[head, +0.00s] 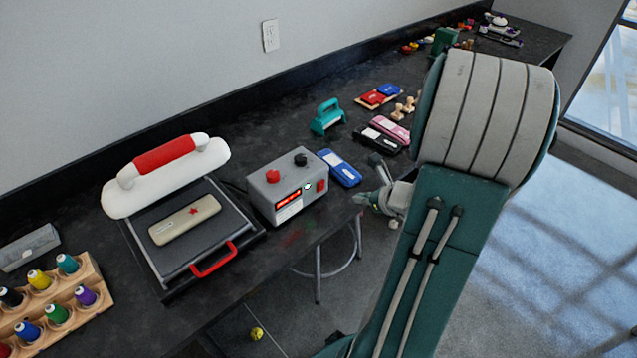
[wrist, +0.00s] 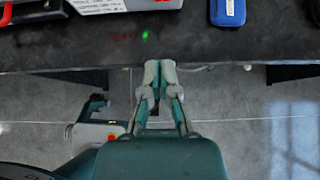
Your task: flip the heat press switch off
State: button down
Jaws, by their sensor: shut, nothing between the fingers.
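The heat press (head: 165,178) stands on the black bench at the left in the head view, with a white top, a red grip and a red front handle. Its grey control box (head: 276,193) sits to its right, with a red knob, a black knob and a lit red display. A red switch (head: 321,186) is on the box's right end, near a small green light. Whether it is on or off is too small to tell. My gripper (wrist: 160,65) is shut and empty at the bench's front edge, apart from the box. The box's lower edge shows in the wrist view (wrist: 125,5).
A blue case (head: 341,168) lies just right of the box, and also shows in the wrist view (wrist: 228,11). A teal hand tool (head: 327,117), pink and black cases and stamps lie further along. A wooden thread rack (head: 88,268) stands at the left.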

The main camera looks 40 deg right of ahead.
aim_at(322, 185)
jog(key=shift+d, duration=0.3)
jog(key=shift+f, duration=0.1)
jog(key=x, duration=0.9)
jog(key=shift+w+a+f, duration=0.1)
jog(key=shift+w+a, duration=0.05)
jog(key=w, duration=0.3)
jog(key=shift+w, duration=0.25)
jog(key=shift+w+a, duration=0.15)
jog(key=shift+w, duration=0.3)
jog(key=shift+w, duration=0.1)
jog(key=shift+w+r, duration=0.2)
jog(key=shift+w, duration=0.1)
jog(key=shift+r, duration=0.15)
